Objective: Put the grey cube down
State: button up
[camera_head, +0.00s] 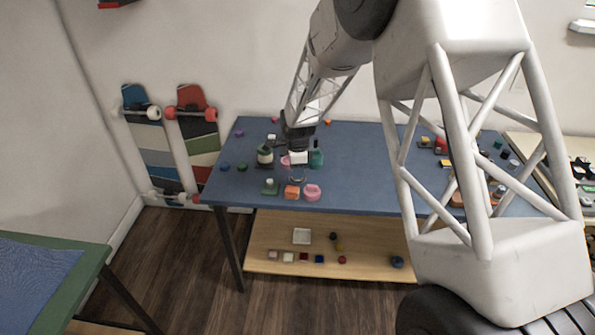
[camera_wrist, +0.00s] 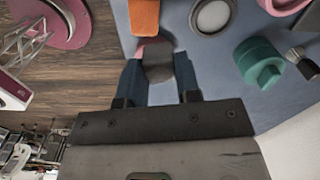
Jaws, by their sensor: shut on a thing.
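My gripper (camera_wrist: 160,82) is shut on a grey piece, which I take to be the grey cube (camera_wrist: 158,66); in the wrist view it sits between the two bluish fingers, and its exact shape is hard to make out. A bit of pink shows beside it. In the head view my gripper (camera_head: 298,160) is low over the blue table (camera_head: 355,190), among small objects. The held piece cannot be made out clearly there, and whether it touches the table cannot be told.
Close around my gripper are a teal bottle (camera_head: 316,157), a green-topped jar (camera_head: 265,155), an orange block (camera_head: 292,192), a pink piece (camera_head: 312,192) and a green piece (camera_head: 270,188). Free tabletop lies to the right. A wooden shelf (camera_head: 375,250) with small items is below.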

jog(key=w+r+m, duration=0.1)
jog(key=w+r, duration=0.2)
jog(key=w, duration=0.4)
jog(key=shift+w+a+r+m, duration=0.15)
jog(key=shift+a+m, duration=0.25)
jog(key=shift+f, duration=3.15)
jog(key=shift+f, duration=0.1)
jog(key=shift+f, duration=1.75)
jog(key=shift+f, duration=0.15)
jog(key=o, duration=0.9)
